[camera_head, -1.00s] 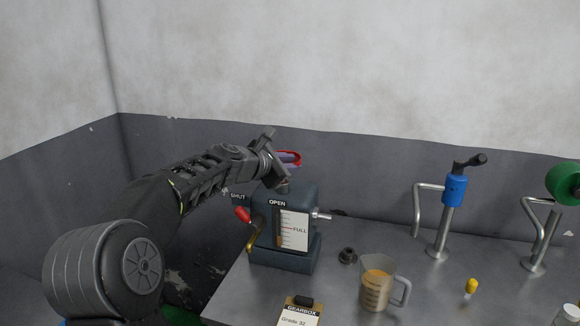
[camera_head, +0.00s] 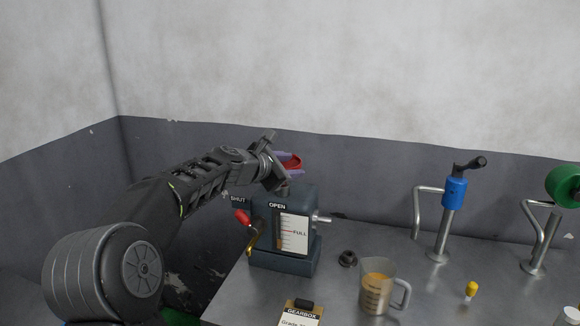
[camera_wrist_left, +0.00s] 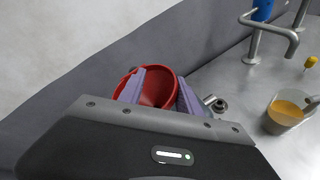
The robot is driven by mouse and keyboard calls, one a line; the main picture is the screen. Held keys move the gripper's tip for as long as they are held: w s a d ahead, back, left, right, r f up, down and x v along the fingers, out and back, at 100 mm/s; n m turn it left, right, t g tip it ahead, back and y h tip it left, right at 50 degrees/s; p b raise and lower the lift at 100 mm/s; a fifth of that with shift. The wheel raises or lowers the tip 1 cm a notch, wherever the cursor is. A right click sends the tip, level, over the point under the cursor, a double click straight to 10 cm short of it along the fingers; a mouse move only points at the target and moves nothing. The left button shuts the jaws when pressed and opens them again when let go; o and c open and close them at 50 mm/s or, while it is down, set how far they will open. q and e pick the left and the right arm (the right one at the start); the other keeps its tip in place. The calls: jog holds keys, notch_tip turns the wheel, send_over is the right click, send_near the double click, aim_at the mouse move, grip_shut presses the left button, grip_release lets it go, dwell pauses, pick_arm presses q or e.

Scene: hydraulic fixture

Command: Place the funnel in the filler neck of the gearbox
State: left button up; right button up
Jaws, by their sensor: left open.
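The red funnel (camera_head: 293,163) is above the top of the blue-grey gearbox (camera_head: 285,262), at the filler neck (camera_head: 283,190). My left gripper (camera_head: 288,162) is open, with its purple fingers on either side of the funnel. In the left wrist view, the funnel's wide red bowl (camera_wrist_left: 155,92) shows between the two spread fingers. The funnel's lower end is hidden by the gripper, so I cannot tell how deep it sits in the neck. My right gripper is not in view.
A red-handled valve (camera_head: 242,217) is on the gearbox's left, by the SHUT and OPEN labels. A dark cap (camera_head: 347,258), a jug of amber liquid (camera_head: 377,288) and a yellow-topped item (camera_head: 471,289) stand on the metal bench. A blue-bodied pump (camera_head: 454,192) is further right.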

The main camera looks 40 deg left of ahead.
pick_arm(q)
jog(key=b+v, duration=0.2)
jog(key=v, duration=1)
